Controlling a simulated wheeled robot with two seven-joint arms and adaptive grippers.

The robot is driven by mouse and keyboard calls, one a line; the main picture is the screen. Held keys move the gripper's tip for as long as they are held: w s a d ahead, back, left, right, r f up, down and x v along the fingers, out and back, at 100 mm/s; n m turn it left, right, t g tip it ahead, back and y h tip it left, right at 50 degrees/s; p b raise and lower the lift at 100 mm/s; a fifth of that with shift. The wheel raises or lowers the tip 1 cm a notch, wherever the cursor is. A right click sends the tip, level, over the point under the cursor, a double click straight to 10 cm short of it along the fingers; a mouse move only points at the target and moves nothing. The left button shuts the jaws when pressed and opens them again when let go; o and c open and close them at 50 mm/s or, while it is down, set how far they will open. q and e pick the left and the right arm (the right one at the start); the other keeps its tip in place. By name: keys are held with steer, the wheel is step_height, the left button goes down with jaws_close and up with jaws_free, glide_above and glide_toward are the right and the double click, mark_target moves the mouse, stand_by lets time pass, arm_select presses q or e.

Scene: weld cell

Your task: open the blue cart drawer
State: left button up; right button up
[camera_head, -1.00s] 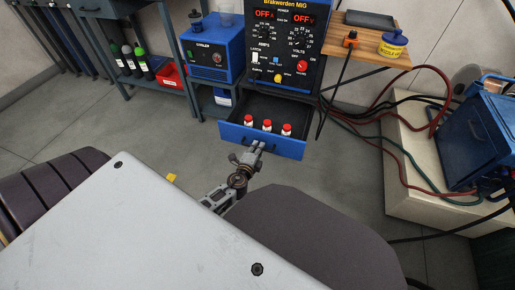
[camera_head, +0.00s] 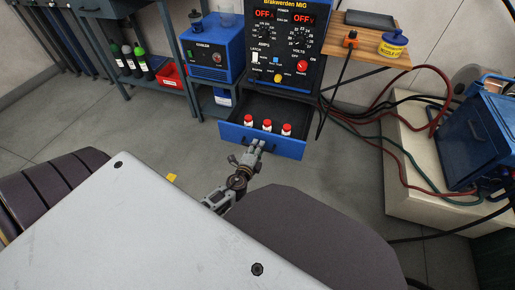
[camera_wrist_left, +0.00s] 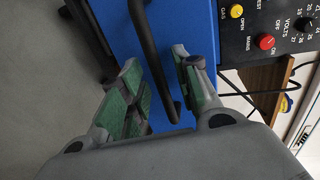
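The blue cart drawer (camera_head: 290,149) is pulled out from under the welder panel in the head view. Its dark inside shows, with three small red-capped bottles (camera_head: 267,126) standing in it near the front. My left gripper (camera_head: 256,147) is at the middle of the drawer's front face. In the left wrist view its green-padded fingers (camera_wrist_left: 162,88) are apart, with the black bar handle (camera_wrist_left: 148,40) running between them. Blue shows between the bar and the right-hand finger, so the fingers do not look clamped on it. My right gripper is not in view.
The welder panel (camera_head: 285,45) rises above the drawer. A blue cooler box (camera_head: 212,55) stands left of it, and a wooden shelf (camera_head: 368,50) juts out at right. Hoses (camera_head: 400,160) run over a pale block at right. Floor (camera_head: 110,125) at left is clear.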

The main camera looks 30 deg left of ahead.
arm_select(q)
steer(key=v, duration=1.1)
steer(key=shift+s, duration=0.15)
stand_by(0.3)
steer(key=shift+s, duration=0.1)
stand_by(0.6)
